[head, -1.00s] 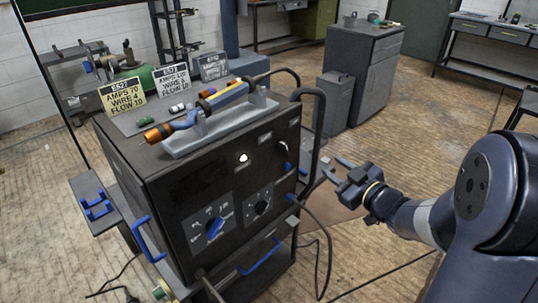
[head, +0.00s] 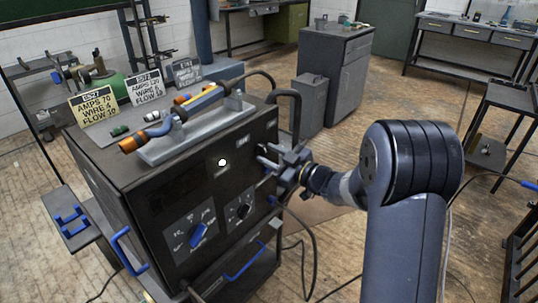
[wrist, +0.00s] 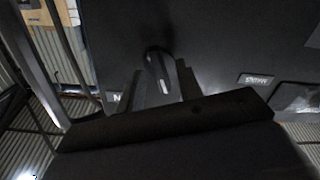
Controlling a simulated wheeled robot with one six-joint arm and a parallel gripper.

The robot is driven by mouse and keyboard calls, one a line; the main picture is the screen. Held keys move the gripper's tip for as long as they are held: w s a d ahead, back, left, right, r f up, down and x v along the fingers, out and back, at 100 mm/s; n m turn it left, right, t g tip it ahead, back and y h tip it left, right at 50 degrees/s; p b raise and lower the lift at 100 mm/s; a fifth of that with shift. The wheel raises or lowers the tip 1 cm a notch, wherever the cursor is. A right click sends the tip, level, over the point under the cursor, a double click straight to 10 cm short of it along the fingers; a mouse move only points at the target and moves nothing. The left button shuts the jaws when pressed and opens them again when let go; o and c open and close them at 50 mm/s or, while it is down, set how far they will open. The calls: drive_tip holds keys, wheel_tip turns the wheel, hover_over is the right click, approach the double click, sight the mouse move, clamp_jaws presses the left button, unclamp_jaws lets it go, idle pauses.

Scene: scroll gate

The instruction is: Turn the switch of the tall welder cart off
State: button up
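The tall welder cart (head: 150,195) is a dark box with a tool tray on top and dials on its front panel. My gripper (head: 268,158) is at the right side of that panel, close to the surface. In the wrist view a dark switch lever (wrist: 158,70) with a pale mark stands out from the panel. The two fingers of my gripper (wrist: 162,88) are open, one on each side of the lever. I cannot tell whether they touch it. In the head view my gripper mostly hides the switch.
A blue-pointer dial (head: 197,235) and a smaller dial (head: 240,211) are left of my gripper. A black cart handle (head: 296,115) and hanging cables (head: 313,250) are close by. A grey cabinet (head: 335,80) stands behind. Floor to the right is partly clear.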

drive_tip(key=shift+w+a, duration=0.2)
drive_tip(key=shift+a, duration=0.1)
drive_tip(key=shift+c, duration=0.3)
clamp_jaws()
